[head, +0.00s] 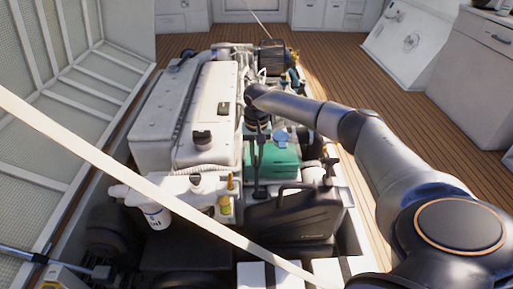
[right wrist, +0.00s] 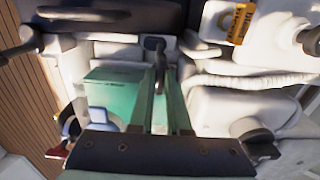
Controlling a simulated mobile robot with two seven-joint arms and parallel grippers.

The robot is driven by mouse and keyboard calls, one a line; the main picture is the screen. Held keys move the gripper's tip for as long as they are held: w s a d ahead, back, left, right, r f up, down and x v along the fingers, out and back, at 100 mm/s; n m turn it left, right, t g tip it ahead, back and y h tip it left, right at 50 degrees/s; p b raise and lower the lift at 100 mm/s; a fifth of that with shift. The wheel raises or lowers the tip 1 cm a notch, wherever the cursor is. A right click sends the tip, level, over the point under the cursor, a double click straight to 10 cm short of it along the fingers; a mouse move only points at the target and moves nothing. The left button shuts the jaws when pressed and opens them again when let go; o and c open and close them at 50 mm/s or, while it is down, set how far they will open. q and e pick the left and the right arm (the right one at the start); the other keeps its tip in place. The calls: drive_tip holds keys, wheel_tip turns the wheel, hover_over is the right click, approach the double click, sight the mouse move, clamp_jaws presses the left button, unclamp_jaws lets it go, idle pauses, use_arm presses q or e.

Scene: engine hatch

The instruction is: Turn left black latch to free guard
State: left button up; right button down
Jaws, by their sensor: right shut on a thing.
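My right gripper (head: 257,155) points down in front of the engine in the head view. In the right wrist view its two fingers (right wrist: 160,92) are shut on the slim black latch (right wrist: 155,47), which lies between them. In the head view only the lower part of the latch (head: 259,190) shows, small and dark beside the black guard. The black guard (head: 292,214), with a handle on top, stands upright at the engine's front. Its dark body also shows at the top of the right wrist view (right wrist: 115,17). My left gripper is out of view.
A green block (head: 275,163) sits behind the guard. The white engine cover (head: 180,105) is to the left, with a white filter (head: 156,215) low in front. A pale strut (head: 120,155) crosses the head view diagonally. Wooden deck (head: 420,110) lies open to the right.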

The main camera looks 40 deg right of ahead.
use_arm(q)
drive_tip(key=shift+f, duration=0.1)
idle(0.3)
use_arm(e)
drive_tip(key=c, duration=0.9)
unclamp_jaws()
use_arm(q)
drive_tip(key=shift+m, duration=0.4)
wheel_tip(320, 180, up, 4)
drive_tip(key=p, duration=0.4)
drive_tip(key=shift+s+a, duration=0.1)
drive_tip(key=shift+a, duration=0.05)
use_arm(e)
wheel_tip(320, 180, up, 12)
drive_tip(key=shift+r, duration=0.25)
